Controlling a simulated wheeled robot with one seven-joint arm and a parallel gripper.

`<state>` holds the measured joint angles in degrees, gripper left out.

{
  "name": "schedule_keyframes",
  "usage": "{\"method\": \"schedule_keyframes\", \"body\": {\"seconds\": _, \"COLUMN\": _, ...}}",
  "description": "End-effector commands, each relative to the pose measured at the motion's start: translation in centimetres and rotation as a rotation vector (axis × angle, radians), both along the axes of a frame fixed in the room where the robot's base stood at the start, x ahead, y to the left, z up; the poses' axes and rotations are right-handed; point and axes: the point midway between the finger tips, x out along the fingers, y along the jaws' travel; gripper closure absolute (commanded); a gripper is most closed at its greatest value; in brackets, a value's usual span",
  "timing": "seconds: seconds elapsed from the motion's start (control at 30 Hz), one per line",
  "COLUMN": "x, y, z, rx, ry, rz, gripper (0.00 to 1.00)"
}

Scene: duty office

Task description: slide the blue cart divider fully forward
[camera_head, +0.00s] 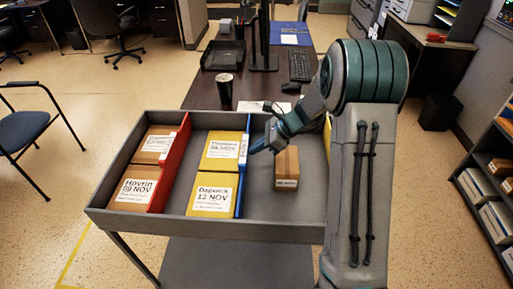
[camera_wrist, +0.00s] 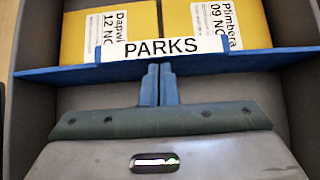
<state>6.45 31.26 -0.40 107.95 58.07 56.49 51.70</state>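The blue cart divider (camera_head: 241,180) stands across the grey cart tray, just right of two yellow parcels (camera_head: 214,190). In the wrist view the blue divider (camera_wrist: 60,75) runs across the picture and carries a white label reading PARKS (camera_wrist: 162,47). My gripper (camera_head: 256,148) is at the divider's right side, near its far half. In the wrist view my gripper's two fingers (camera_wrist: 160,72) are pressed together with nothing visible between them. Their tips overlap the divider just below the label; whether they touch it I cannot tell. My arm hides part of the tray's right side.
A red divider (camera_head: 170,170) stands farther left, with brown parcels (camera_head: 134,187) beyond it. A brown box (camera_head: 287,168) lies in the tray right of the blue divider. A desk with a black cup (camera_head: 225,90) adjoins behind the cart. A chair (camera_head: 28,130) stands left.

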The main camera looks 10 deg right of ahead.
Motion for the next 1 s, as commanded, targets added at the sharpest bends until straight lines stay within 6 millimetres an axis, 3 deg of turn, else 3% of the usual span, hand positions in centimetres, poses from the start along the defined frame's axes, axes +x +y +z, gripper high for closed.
{"method": "schedule_keyframes", "body": {"seconds": 0.17, "x": 0.1, "y": 0.2, "z": 0.2, "rx": 0.006, "ry": -0.005, "rz": 0.006, "gripper": 1.00}}
{"method": "schedule_keyframes", "body": {"seconds": 0.4, "x": -0.4, "y": -4.0, "z": 0.2, "rx": 0.004, "ry": -0.001, "rz": -0.001, "gripper": 1.00}}
{"method": "schedule_keyframes", "body": {"seconds": 0.7, "x": -1.1, "y": -8.6, "z": 5.0, "rx": 0.002, "ry": -0.006, "rz": 0.004, "gripper": 1.00}}
{"method": "schedule_keyframes", "body": {"seconds": 1.0, "x": -1.5, "y": -10.7, "z": 7.1, "rx": 0.002, "ry": -0.003, "rz": 0.006, "gripper": 1.00}}
